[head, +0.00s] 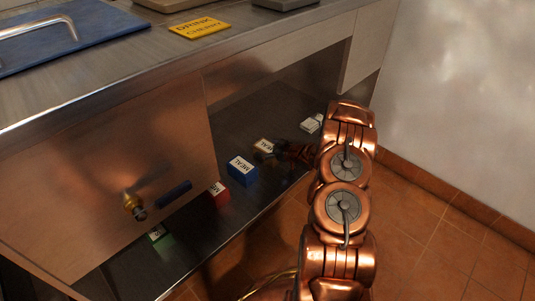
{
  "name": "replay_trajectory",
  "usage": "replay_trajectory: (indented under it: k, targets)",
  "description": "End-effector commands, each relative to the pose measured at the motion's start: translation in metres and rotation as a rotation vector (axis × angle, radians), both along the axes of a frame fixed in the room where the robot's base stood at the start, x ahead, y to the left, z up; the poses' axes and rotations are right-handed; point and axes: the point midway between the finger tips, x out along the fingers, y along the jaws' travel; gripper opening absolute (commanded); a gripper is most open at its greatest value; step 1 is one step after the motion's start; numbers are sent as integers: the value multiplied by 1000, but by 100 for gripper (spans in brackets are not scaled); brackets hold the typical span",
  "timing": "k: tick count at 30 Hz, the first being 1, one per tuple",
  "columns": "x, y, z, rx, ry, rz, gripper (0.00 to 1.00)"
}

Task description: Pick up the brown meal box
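The brown meal box (264,146) is on the low shelf under the counter, its pale label facing up. My copper-coloured arm reaches down from the front right, and my gripper (277,151) is at the right side of this box. The gripper is small and dark here; I cannot tell whether its fingers are open or shut, or whether they touch the box. Part of the box is hidden by the gripper.
On the same shelf (235,226) are a blue meal box (242,171), a red box (218,196), a green box (160,236) and a white-topped box (311,124). The counter edge overhangs the shelf. A wall stands at the right, with open tiled floor before it.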

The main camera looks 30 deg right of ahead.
Motion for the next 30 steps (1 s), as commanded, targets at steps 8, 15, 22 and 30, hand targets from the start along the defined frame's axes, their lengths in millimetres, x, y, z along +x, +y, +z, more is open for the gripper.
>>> replay_trajectory:
  k: [8, 15, 22, 30]
  targets:
    - [0, 0, -1, 0, 1, 0, 59]
    - [-1, 0, -2, 0, 3, 1, 34]
    - [-1, 1, -3, 1, 5, 0, 25]
    - [-1, 1, -4, 0, 6, 0, 24]
